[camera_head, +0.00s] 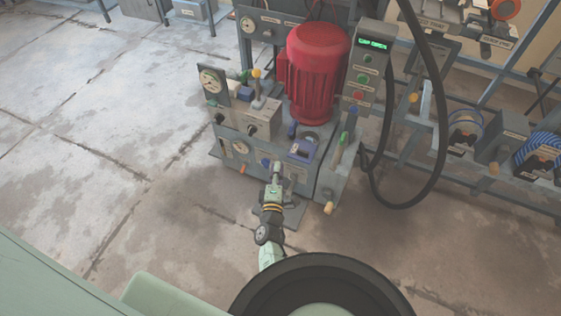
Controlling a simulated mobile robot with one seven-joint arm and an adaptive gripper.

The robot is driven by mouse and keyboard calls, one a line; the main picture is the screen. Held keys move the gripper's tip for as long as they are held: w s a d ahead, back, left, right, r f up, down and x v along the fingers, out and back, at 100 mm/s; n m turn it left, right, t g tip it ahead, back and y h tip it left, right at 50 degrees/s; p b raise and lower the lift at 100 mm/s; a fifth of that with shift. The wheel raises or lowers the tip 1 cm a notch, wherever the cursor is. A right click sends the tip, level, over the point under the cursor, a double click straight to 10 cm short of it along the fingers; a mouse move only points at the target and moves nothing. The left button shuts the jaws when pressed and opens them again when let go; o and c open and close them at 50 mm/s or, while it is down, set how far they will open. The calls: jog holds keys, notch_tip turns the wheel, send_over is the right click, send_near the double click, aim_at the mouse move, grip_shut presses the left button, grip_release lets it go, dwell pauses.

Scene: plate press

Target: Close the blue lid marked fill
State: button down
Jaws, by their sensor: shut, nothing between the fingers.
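My gripper (277,164) is shut and empty at the front edge of the unit, left of and slightly below the larger blue part. I cannot tell whether it touches the unit.
The red motor (317,72) stands behind the blue part. A valve block with a yellow-knobbed lever (257,90) and gauges is at the left. A control box (366,75) and black hose (440,130) are at the right. The concrete floor (120,130) at left is clear.

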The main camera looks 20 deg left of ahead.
jog(key=b+x, duration=0.1)
jog(key=x, duration=0.8)
jog(key=shift+s+d+b, duration=0.25)
jog(key=shift+d+b, duration=0.35)
jog(key=shift+d, duration=0.45)
jog(key=shift+s+d+b, duration=0.25)
jog(key=shift+d+b, duration=0.3)
jog(key=shift+d, duration=0.5)
